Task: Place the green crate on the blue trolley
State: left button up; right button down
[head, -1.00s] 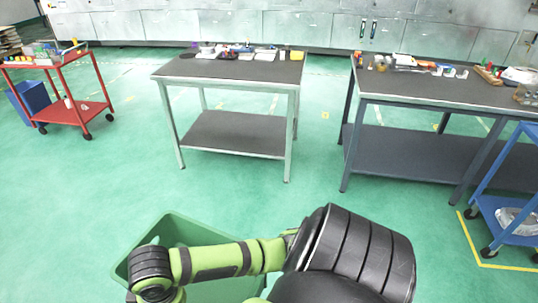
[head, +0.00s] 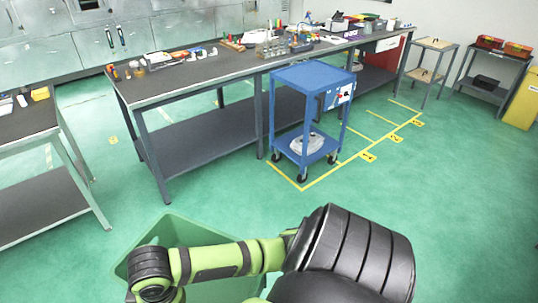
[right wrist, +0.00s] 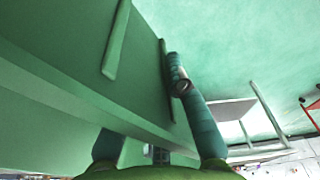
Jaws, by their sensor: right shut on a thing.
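The green crate (head: 182,232) is low in the head view, close in front of me and partly hidden behind my arm. In the right wrist view the crate (right wrist: 60,85) fills the left side. My right gripper (right wrist: 155,135) is shut on the crate's wall, with one finger along its outer face. The blue trolley (head: 312,75) stands ahead and to the right, apart from the crate. Its top is bare, and a clear-wrapped item (head: 306,143) lies on its lower shelf. My left gripper is not in view.
A long dark workbench (head: 200,78) with tools runs behind the trolley. Another bench (head: 30,120) is at the left. Yellow floor lines (head: 335,168) border the trolley's right and front. Green floor between me and the trolley is open. Small tables stand far right.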

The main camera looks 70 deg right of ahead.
aim_at(316, 76)
jog(key=z, duration=1.6)
jog(key=i+l+z, duration=0.1)
jog(key=z, duration=0.3)
jog(key=i+z, duration=0.3)
jog(key=z, duration=0.15)
jog(key=i+z, duration=0.2)
jog(key=z, duration=0.2)
jog(key=i+z, duration=0.2)
jog(key=i, duration=0.55)
jog(key=i+z, duration=0.15)
jog(key=i, duration=0.6)
jog(key=i+j+u, duration=0.1)
jog(key=i+u, duration=0.15)
jog(key=i, duration=0.5)
jog(key=i+l+u, duration=0.1)
jog(key=i+u, duration=0.15)
jog(key=i, duration=0.55)
jog(key=i+u, duration=0.4)
jog(key=i+l+u, duration=0.35)
jog(key=i, duration=0.25)
jog(key=u, duration=0.95)
